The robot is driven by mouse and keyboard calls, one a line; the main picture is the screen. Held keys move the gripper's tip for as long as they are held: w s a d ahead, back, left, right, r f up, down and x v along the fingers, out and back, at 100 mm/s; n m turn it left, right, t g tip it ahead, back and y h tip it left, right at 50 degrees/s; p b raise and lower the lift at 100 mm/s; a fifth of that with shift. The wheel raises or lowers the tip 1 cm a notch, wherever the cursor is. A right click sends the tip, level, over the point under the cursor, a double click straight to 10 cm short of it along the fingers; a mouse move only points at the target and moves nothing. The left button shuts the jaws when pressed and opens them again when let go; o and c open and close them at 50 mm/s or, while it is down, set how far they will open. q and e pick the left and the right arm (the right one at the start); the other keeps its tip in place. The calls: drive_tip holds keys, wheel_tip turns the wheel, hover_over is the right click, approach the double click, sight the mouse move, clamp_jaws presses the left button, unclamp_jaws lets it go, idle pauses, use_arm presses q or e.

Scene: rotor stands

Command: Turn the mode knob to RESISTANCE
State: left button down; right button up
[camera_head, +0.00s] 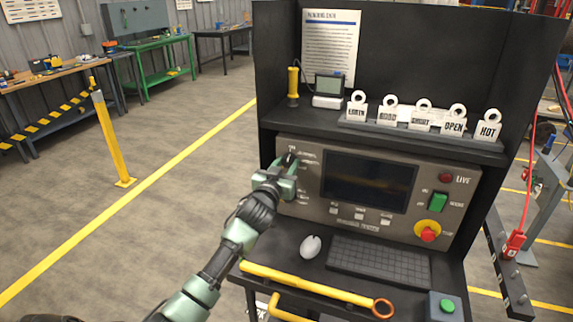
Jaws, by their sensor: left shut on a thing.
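The grey tester panel (403,229) stands in the black cabinet with a dark screen (367,183). The mode knob is at the panel's left side, mostly hidden behind my left gripper (286,162). Small labels sit around it, too small to read. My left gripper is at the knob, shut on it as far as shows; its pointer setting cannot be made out. My right gripper is not in view.
The panel also has a green switch (438,202), a red LIVE lamp (446,177) and a red stop button (428,235). A mouse (310,247) and keyboard (379,267) lie below. Label tags (424,117), a small meter (329,89) and a yellow tool (293,86) stand on the shelf.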

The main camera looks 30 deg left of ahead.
use_arm(q)
drive_tip(key=m, duration=0.3)
drive_tip(key=shift+r, duration=0.15)
drive_tip(key=shift+m+p, duration=0.35)
drive_tip(key=shift+m, duration=1.55)
drive_tip(key=c, duration=1)
unclamp_jaws()
drive_tip(key=shift+o, duration=0.2)
